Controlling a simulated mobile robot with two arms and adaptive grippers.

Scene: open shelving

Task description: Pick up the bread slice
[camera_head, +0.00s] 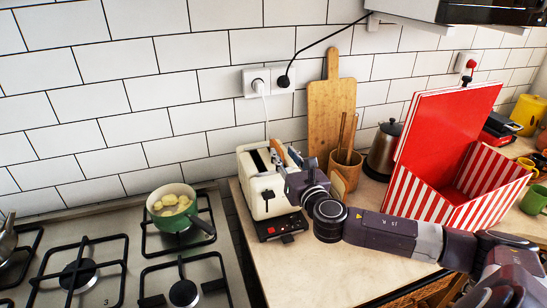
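My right arm comes in from the right, and my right gripper (287,158) is over the right side of the cream toaster (251,194), close to its top slots. A small brown edge (280,151) shows at the slots beside the fingers; it may be the bread slice, but it is too small to be sure. The fingers overlap the toaster and I cannot tell whether they are open or shut. My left gripper is not in view.
A wooden cutting board (331,112) leans on the wall behind a utensil cup (346,170). A kettle (384,150) and an open red-striped box (440,195) stand right. A green pot (174,214) sits on the gas stove (107,262). The front counter (320,275) is clear.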

